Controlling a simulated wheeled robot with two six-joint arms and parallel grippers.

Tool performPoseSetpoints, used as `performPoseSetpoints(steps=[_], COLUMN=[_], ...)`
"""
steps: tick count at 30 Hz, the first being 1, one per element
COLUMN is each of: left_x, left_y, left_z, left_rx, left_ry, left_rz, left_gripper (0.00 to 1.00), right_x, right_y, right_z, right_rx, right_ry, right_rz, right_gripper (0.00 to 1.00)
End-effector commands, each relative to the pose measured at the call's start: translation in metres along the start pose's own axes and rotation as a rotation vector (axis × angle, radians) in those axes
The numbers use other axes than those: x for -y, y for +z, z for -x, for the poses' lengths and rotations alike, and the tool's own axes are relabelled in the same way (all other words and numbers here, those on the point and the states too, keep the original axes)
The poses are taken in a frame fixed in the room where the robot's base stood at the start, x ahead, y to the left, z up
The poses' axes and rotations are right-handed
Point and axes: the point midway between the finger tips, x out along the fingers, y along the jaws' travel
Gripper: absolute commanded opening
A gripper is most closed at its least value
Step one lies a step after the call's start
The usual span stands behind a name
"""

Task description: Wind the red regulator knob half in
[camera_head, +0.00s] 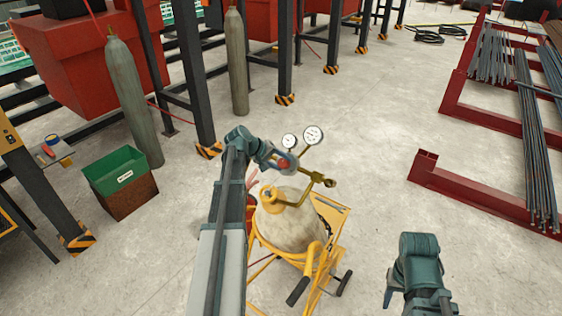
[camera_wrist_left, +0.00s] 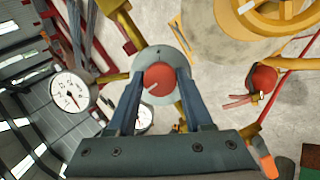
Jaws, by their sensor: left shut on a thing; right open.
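In the head view the knob (camera_head: 284,164) shows small beside my left gripper (camera_head: 277,160), below two round gauges (camera_head: 313,135). My left gripper is shut on the knob. The brass regulator joins a large pale cylinder (camera_head: 290,225) on a yellow cart (camera_head: 332,212). My right gripper (camera_head: 392,290) is open and empty at the lower right, apart from the cart; its fingers are partly hidden.
A green and rust-brown bin (camera_head: 118,178) stands to the left. Grey gas cylinders (camera_head: 133,100) stand by dark posts behind it. A red steel rack (camera_head: 480,195) with rebar (camera_head: 535,140) lies at the right. The floor between cart and rack is clear.

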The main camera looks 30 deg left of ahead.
Motion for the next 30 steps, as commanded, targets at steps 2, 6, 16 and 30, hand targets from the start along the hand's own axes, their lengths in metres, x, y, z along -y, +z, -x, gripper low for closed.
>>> performPoseSetpoints(steps=[2, 6, 16, 30], left_x=[0.0000, 0.0001, 0.0004, 0.0001], left_y=[0.0000, 0.0001, 0.0003, 0.0002], left_z=[0.0002, 0.0001, -0.0001, 0.0000], left_rx=[0.000, 0.000, 0.000, 0.000], left_ry=[-0.007, -0.013, -0.014, -0.013], left_rz=[-0.017, -0.035, -0.040, -0.039], left_gripper=[0.00, 0.00, 0.00, 0.81], right_x=[-0.0001, -0.0001, -0.0002, -0.0002], right_y=[0.0001, 0.0001, 0.0001, 0.0001], right_z=[0.0013, 0.0018, 0.0018, 0.0019], right_rx=[0.000, 0.000, 0.000, 0.000], right_ry=[0.000, 0.000, 0.000, 0.000], right_rz=[-0.001, -0.001, -0.001, -0.001], right_gripper=[0.50, 0.50, 0.50, 0.50])
